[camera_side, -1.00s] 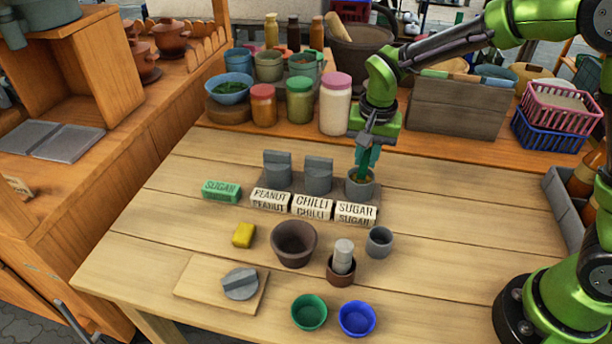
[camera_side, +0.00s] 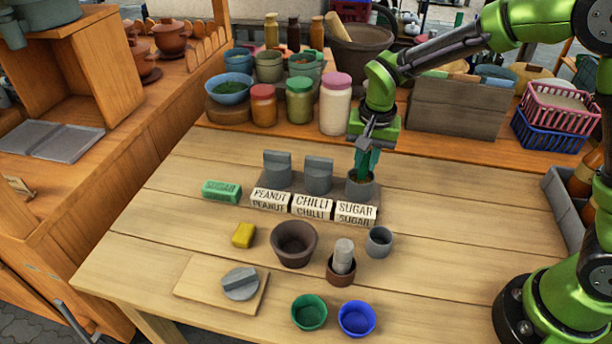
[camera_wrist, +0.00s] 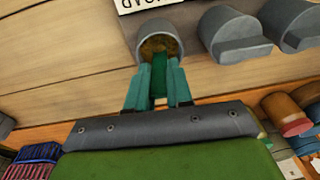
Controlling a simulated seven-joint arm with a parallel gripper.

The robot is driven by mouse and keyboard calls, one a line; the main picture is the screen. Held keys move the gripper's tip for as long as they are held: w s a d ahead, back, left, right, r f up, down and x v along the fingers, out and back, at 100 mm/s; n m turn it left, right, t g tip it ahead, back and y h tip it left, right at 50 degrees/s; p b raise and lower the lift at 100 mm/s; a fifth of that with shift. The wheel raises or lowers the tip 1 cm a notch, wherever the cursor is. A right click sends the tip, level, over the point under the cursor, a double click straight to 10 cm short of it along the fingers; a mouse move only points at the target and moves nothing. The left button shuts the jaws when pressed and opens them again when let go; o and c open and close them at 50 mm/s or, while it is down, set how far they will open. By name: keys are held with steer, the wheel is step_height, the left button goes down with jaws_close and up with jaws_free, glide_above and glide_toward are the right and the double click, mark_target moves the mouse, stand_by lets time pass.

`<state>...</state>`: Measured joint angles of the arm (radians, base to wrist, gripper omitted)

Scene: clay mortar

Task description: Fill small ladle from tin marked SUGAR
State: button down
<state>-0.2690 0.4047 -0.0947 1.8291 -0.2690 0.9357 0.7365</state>
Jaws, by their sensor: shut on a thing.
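The open tin (camera_side: 361,188) behind the SUGAR label block (camera_side: 356,213) stands at the right end of the row. My gripper (camera_side: 366,170) is right above its mouth, shut on the handle of a green ladle. In the wrist view, the green ladle (camera_wrist: 168,76) runs between the fingers (camera_wrist: 158,92) into the tin (camera_wrist: 159,38). The ladle's bowl is hidden inside the tin, so its load cannot be seen. Brownish contents show inside the rim.
Lidded PEANUT (camera_side: 277,172) and CHILLI (camera_side: 318,178) tins stand close to the left. A grey lid (camera_side: 240,285) lies on a wooden board (camera_side: 200,288). In front stand a brown mortar (camera_side: 294,245), a grey cup (camera_side: 379,242), a pestle in a pot (camera_side: 343,257), and green (camera_side: 309,313) and blue (camera_side: 357,319) bowls.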

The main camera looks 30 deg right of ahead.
stand_by(0.4)
steer(key=shift+r, duration=3.3)
steer(key=shift+d, duration=0.1)
